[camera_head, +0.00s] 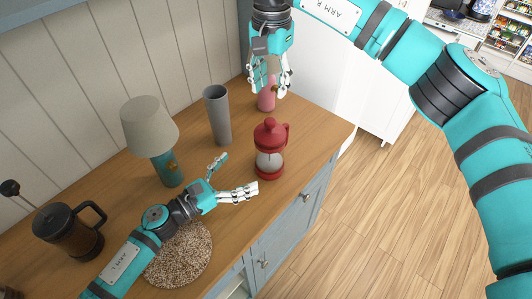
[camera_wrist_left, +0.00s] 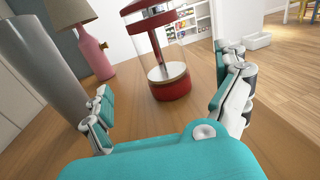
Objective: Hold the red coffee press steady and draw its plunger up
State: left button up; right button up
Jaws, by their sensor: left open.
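The red coffee press (camera_head: 270,165) stands upright on the wooden counter near its front edge, with a clear glass body, red base, red lid with knob and a handle on the right. Its lower part fills the upper middle of the left wrist view (camera_wrist_left: 172,88). My left gripper (camera_head: 231,177) is open just short of the press at low height, its fingers spread and apart from it. My right gripper (camera_head: 271,88) hangs pointing down behind and above the press, fingers apart, in front of a pink lamp (camera_head: 266,103); nothing shows in its grasp.
A grey vase (camera_head: 217,118) stands left of the press, with a teal lamp (camera_head: 150,128) beyond it. A dark coffee press (camera_head: 72,234) stands far left. A round woven mat (camera_head: 190,262) lies under my left arm. The counter's front edge is close to the press.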

aim_at(268, 153)
pick_arm(q)
jog(key=x, duration=1)
jog(key=shift+d, duration=0.1)
